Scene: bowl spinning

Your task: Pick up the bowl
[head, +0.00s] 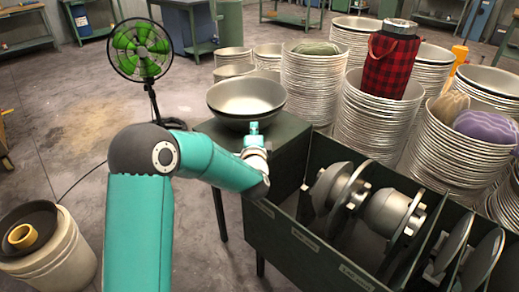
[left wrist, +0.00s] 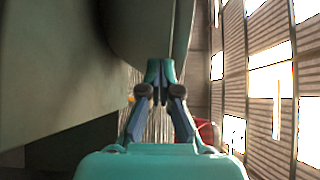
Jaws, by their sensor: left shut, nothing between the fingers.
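A metal bowl (head: 246,92), wide and grey, stands upright with at least one more bowl apparently under it on a dark green stand (head: 287,130). My left gripper (head: 254,127) is at the near side of the bowl, just below its rim. In the left wrist view, the fingertips (left wrist: 160,68) are together with nothing between them. They are close to a large smooth grey-green surface; I cannot tell whether they touch it. My right gripper is in neither view.
A dark green bin (head: 300,235) with metal discs stands at front right. Tall bowl stacks (head: 312,85) fill the right and back. A green fan (head: 140,50) stands at left, and a bucket (head: 45,260) is at lower left. Floor between them is free.

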